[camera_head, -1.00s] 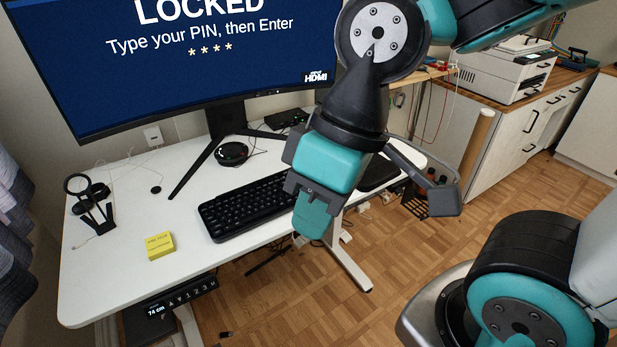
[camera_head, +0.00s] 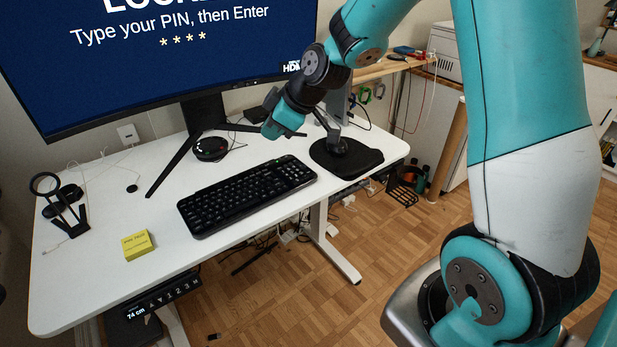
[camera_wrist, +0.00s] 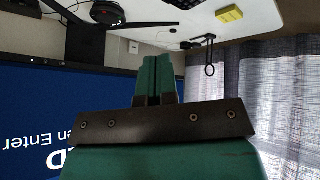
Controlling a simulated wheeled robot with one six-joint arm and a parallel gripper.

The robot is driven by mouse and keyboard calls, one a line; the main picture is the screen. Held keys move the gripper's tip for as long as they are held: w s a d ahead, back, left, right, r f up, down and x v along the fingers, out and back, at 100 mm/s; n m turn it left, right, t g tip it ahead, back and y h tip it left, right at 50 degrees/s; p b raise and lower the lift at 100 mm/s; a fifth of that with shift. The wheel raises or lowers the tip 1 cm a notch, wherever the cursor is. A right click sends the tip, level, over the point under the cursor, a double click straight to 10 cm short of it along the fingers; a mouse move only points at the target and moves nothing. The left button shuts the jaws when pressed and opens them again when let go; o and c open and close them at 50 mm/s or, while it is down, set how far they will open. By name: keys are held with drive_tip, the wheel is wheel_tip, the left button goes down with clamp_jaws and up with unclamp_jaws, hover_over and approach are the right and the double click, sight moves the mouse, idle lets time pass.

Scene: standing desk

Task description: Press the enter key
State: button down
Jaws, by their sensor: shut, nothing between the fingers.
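The black keyboard (camera_head: 245,196) lies flat on the white desk. I cannot make out the enter key by its label. My gripper (camera_head: 272,133) is shut and empty, and hangs above the desk behind the keyboard's right half, apart from the keys. In the wrist view its two teal fingers (camera_wrist: 157,80) are together. The monitor (camera_head: 150,60) reads "Type your PIN, then Enter" above several asterisks, and part of it shows upside down in the wrist view (camera_wrist: 30,120).
A yellow note pad (camera_head: 137,245) and a magnifier stand (camera_head: 62,208) are on the left of the desk. A round black device (camera_head: 210,149) sits by the monitor stand's legs. A black base plate (camera_head: 346,160) is right of the keyboard.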

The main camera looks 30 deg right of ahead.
sight(308, 173)
drive_tip(key=w+d+f+t+h, duration=0.1)
drive_tip(key=w+d+f, duration=0.2)
drive_tip(key=d, duration=0.3)
drive_tip(key=w+d+f+n+t+h+b, duration=0.1)
drive_tip(key=w+d+f, duration=0.3)
drive_tip(key=d+f, duration=0.2)
drive_tip(key=shift+d+f+t, duration=0.15)
drive_tip(key=shift+d+t, duration=0.25)
drive_tip(key=shift+d, duration=0.4)
drive_tip(key=shift+f, duration=0.1)
wheel_tip(308, 173, down, 9)
drive_tip(key=b, duration=0.6)
drive_tip(key=shift+r, duration=0.2)
idle(0.4)
drive_tip(key=shift+f+b, duration=0.4)
drive_tip(key=shift+b, duration=0.15)
drive_tip(key=shift+f+b, duration=0.25)
drive_tip(key=shift+b, duration=0.05)
idle(0.4)
drive_tip(key=shift+r, duration=0.1)
drive_tip(key=shift+r+p, duration=0.35)
drive_tip(key=shift+r, duration=0.25)
